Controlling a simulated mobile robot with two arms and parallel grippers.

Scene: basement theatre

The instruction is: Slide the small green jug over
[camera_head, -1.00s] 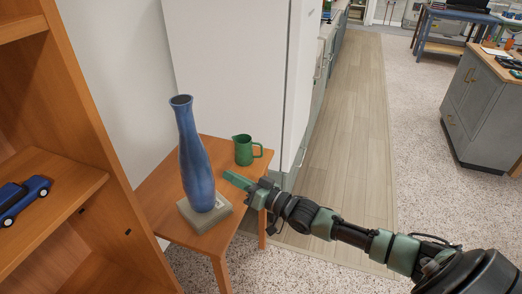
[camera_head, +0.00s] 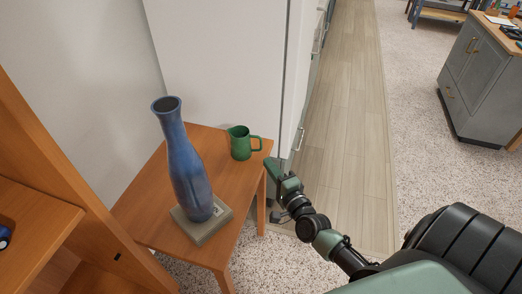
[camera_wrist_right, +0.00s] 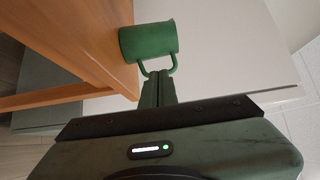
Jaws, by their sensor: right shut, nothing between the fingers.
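The small green jug (camera_head: 240,143) stands upright on the wooden side table (camera_head: 236,180), close to its back right corner. Its handle points right. My right gripper (camera_head: 270,166) is shut and empty, just right of the jug by the table's right edge. In the right wrist view the jug (camera_wrist_right: 149,41) is straight ahead of the shut fingers (camera_wrist_right: 158,82), with its handle by their tips. I cannot tell whether they touch the handle. My left gripper is not in view.
A tall blue vase (camera_head: 185,165) on a grey square base (camera_head: 203,225) stands left of the jug on the same table. A wooden shelf (camera_head: 45,215) is at the left, and a white wall panel (camera_head: 225,65) is behind the table.

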